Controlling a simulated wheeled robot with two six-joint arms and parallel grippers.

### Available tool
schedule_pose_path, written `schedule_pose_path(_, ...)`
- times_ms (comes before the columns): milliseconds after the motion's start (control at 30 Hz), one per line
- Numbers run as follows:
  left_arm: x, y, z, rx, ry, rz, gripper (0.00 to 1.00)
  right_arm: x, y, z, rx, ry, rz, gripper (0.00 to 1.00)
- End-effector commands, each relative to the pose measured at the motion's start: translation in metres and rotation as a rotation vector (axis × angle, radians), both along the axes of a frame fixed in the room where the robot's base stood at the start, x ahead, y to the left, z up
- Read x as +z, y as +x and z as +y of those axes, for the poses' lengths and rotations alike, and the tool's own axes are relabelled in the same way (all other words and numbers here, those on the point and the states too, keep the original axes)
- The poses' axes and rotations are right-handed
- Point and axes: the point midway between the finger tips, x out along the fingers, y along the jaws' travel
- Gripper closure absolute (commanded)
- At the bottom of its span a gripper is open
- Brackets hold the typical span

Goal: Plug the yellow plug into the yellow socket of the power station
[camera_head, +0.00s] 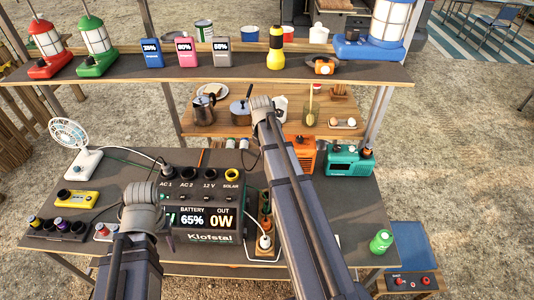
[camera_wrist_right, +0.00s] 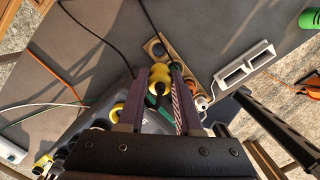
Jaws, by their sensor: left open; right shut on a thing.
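The black power station (camera_head: 206,222) stands on the dark table, its display reading 65% and 0W. Its yellow socket (camera_head: 232,174) is the ring marked SOLAR at the right end of the top row. A yellow ring that looks like this socket (camera_wrist_right: 117,110) shows by the left finger in the right wrist view. My right gripper (camera_wrist_right: 159,76) is shut on the yellow plug (camera_wrist_right: 158,73), whose dark end points down the picture, apart from the ring. In the head view my right arm hides this plug. My left gripper (camera_head: 168,222) is open in front of the station's left side.
A strip with outlets and a white plug (camera_head: 264,242) lies right of the station. A teal radio (camera_head: 349,160) and a green can (camera_head: 381,241) stand further right. A fan (camera_head: 72,143) and a yellow box (camera_head: 76,199) stand left. Loose cables cross the table.

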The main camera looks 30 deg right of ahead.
Motion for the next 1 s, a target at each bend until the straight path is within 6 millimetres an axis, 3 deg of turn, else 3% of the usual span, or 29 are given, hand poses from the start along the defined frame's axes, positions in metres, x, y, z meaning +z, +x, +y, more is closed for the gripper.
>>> schedule_pose_path(67, 0.012, 0.000, 0.000, 0.000, 0.000, 0.000, 0.50, 0.012, 0.000, 0.000, 0.000, 0.000, 0.000, 1.00)
schedule_pose_path(433, 0.010, 0.000, 0.000, 0.000, 0.000, 0.000, 0.50, 0.010, 0.001, 0.003, 0.001, 0.000, 0.000, 1.00)
schedule_pose_path(1000, 0.010, 0.000, 0.000, 0.000, 0.000, 0.000, 0.50, 0.010, 0.024, 0.074, 0.003, 0.000, -0.001, 1.00)
